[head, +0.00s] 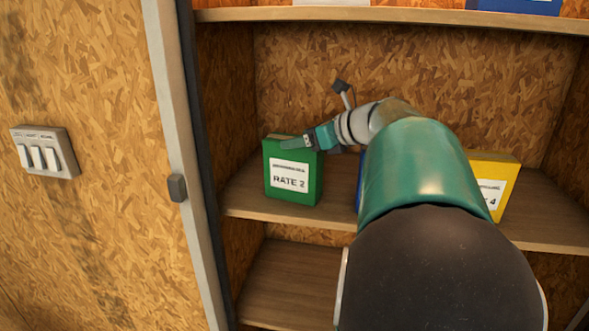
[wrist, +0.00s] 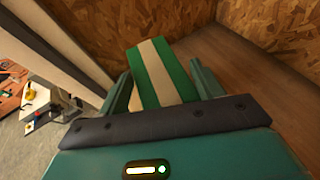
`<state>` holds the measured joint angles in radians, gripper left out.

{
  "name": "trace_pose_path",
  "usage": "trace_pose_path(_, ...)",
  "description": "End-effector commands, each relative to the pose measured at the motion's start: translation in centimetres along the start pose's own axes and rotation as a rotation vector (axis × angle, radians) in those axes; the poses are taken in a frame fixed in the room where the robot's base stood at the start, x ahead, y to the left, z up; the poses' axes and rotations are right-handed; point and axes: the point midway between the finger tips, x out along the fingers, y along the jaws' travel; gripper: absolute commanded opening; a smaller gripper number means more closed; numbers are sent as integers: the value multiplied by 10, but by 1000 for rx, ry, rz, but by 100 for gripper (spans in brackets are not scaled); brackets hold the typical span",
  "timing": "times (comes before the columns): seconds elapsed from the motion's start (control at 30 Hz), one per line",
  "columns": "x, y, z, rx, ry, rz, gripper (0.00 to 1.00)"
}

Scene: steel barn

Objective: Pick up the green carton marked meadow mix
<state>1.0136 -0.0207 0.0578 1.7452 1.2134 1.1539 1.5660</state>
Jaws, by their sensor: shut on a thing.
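A green carton (head: 307,178) is at the left end of the middle shelf, upright, with a white label on its front. The label reads "RATE 2" in large letters; the smaller line above is too small to read. My gripper (head: 298,143) reaches in from the right and is shut on the carton's top part. In the wrist view, the carton's green top with a cream stripe (wrist: 160,70) lies between the two fingers of my gripper (wrist: 163,88). I cannot tell whether the carton's base touches the shelf.
The wooden shelf (head: 242,200) is closed by a side wall and grey post on the left. A yellow carton (head: 495,172) stands to the right; a blue thing (head: 359,181) is mostly hidden behind my arm. An upper shelf (head: 400,16) runs above. A switch panel (head: 45,152) is on the left wall.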

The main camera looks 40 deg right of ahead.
Motion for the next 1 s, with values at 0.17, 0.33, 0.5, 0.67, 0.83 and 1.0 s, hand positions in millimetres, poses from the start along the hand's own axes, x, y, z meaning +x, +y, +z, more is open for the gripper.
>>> trace_pose_path(0.17,2,0,-5,8,7,4,1)
trace_pose_path(0.33,2,0,-5,10,7,5,1)
trace_pose_path(0.5,2,0,-6,12,9,6,1)
trace_pose_path(0.67,0,0,0,12,10,6,0)
trace_pose_path(0.83,-8,0,22,4,5,5,0)
trace_pose_path(1.0,-38,23,51,0,2,1,0)
